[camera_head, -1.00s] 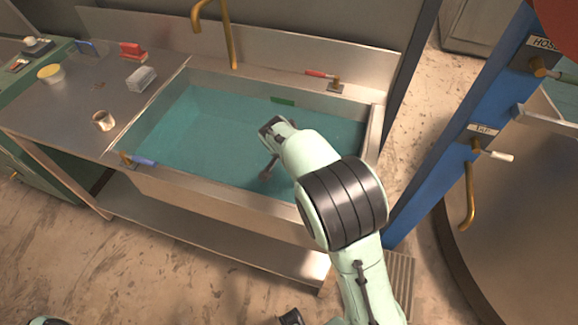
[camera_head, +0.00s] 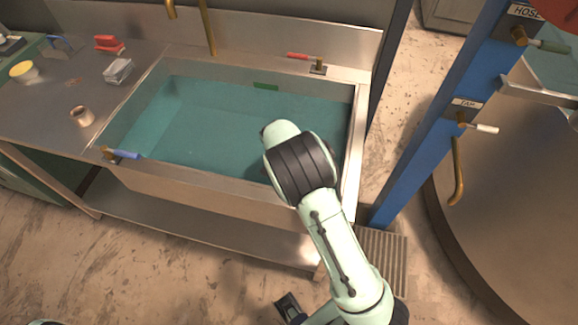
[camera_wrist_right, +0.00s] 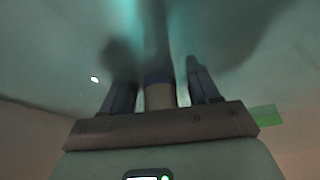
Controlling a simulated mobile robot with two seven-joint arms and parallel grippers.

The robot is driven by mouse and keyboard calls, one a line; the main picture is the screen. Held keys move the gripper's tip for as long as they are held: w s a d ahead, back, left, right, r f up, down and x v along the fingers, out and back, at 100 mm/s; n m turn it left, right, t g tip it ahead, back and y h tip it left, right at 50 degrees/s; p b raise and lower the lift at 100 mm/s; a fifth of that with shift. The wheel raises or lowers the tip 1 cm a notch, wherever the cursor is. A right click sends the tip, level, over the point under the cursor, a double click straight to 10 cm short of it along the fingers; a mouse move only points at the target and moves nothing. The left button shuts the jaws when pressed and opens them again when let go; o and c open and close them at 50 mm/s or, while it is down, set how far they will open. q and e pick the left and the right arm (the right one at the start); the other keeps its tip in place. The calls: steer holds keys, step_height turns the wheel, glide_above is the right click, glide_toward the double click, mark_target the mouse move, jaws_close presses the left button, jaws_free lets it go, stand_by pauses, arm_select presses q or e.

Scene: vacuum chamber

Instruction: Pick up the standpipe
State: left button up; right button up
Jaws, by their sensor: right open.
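In the right wrist view an upright, dark grey-green pipe, which looks like the standpipe (camera_wrist_right: 156,45), rises between the two fingers of my right gripper (camera_wrist_right: 160,80). A pale, round lower part shows at its foot, near the palm. The fingers stand apart on either side of it, and I see a gap at each side. Teal water blurs the picture. In the head view my right arm reaches down into the water-filled sink (camera_head: 362,135); its forearm hides the gripper and the standpipe. My left gripper is in neither view.
The sink's metal rim surrounds the water. A blue-handled valve (camera_head: 124,154) sits at its front left corner, a red-handled one (camera_head: 318,66) at the back right. A brass tap (camera_head: 207,28) stands behind. A cup (camera_head: 82,117) is on the left counter. A blue post (camera_head: 440,125) stands right.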

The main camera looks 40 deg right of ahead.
steer(key=shift+w+d+f, duration=0.1)
steer(key=shift+d+f, duration=0.05)
steer(key=shift+f, duration=0.25)
steer(key=shift+r, duration=0.1)
jaws_close()
